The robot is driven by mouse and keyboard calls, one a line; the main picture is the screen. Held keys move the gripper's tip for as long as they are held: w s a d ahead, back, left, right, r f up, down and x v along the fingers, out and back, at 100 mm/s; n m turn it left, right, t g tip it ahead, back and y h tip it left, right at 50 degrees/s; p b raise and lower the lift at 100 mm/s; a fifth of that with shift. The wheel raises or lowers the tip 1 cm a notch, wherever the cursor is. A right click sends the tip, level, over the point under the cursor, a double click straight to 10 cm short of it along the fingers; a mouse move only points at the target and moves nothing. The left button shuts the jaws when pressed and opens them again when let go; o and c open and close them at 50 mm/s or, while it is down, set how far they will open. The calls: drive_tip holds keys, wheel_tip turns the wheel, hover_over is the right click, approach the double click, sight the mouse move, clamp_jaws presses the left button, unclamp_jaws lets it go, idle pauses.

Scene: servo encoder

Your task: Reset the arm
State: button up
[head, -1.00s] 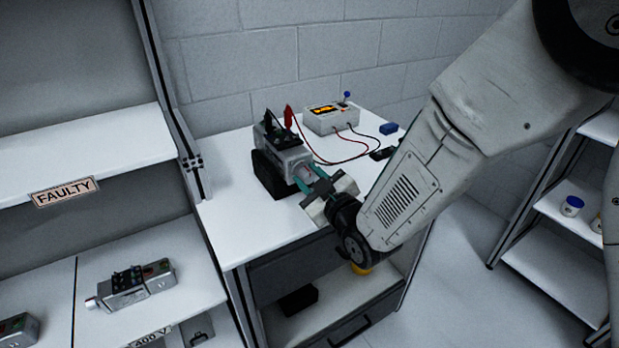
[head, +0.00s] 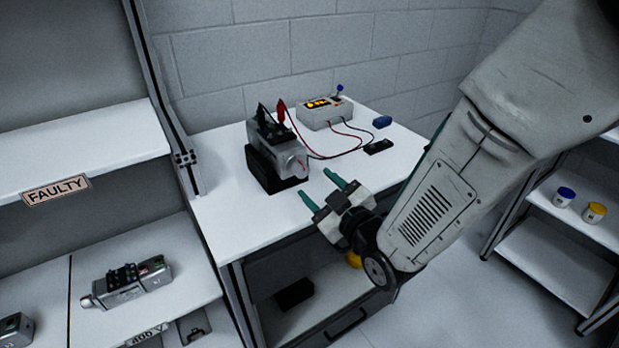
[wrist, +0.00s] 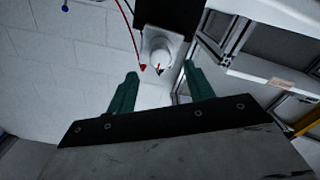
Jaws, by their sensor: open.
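My gripper (head: 320,189) is open and empty in the head view, its teal fingers pointing toward a grey servo unit (head: 284,153) with a gap between. The servo sits in a black cradle (head: 262,171) on the white table, with a black and a red clip on top. In the wrist view my gripper (wrist: 160,86) shows both fingers apart, and the servo's round end (wrist: 161,58) lies beyond and between them. My arm comes in from the upper right.
A tester box (head: 324,112) with a lit display stands at the back, wired to the clips. A FAULTY shelf (head: 75,155) is left; another shelf with jars (head: 564,197) is right.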

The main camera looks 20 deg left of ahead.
drive_tip(key=shift+s+d, duration=0.4)
drive_tip(key=shift+d, duration=0.05)
